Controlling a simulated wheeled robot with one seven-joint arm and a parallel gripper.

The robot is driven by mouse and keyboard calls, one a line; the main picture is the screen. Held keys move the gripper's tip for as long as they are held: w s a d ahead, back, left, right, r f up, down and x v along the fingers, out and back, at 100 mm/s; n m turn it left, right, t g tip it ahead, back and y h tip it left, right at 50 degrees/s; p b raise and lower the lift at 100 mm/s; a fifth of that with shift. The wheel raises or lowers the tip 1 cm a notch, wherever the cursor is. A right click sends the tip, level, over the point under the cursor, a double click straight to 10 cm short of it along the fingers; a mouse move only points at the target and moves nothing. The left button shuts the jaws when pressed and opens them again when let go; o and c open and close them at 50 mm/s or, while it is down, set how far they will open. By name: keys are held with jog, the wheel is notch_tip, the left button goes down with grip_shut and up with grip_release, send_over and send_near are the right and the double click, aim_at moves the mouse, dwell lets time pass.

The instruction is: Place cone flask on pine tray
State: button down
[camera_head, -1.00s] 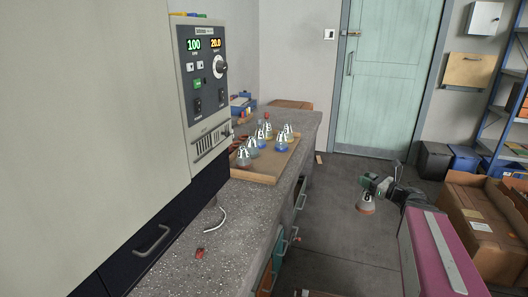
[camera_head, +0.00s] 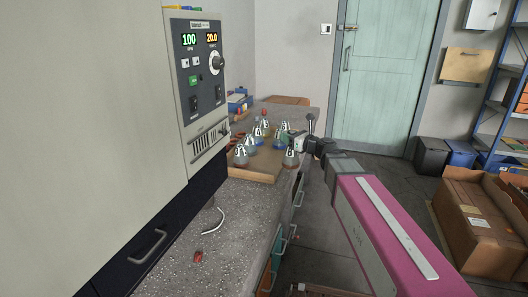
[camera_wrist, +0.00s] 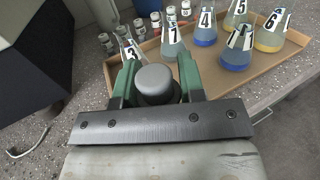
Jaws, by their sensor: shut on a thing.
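A tall grey machine (camera_head: 205,75) with lit displays stands left of the tray. Small grey-capped bottles (camera_wrist: 140,28) stand beyond the flasks in the wrist view.

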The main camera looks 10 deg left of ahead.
jog(key=s+a+r, duration=0.2)
jog(key=a+r, duration=0.2)
jog(key=a, duration=0.5)
jog(key=s+a+r, duration=0.1)
jog(key=a+r, duration=0.2)
jog(key=a, duration=0.5)
jog(key=w+d+f, duration=0.5)
jog(key=w+f, duration=0.4)
jog(key=f, duration=0.1)
jog(key=shift+w+d+f+g, duration=0.25)
jog(key=shift+d+g, duration=0.05)
jog(key=shift+f, duration=0.1)
jog(key=c, duration=0.7)
grip_release()
jog(key=v, duration=1.2)
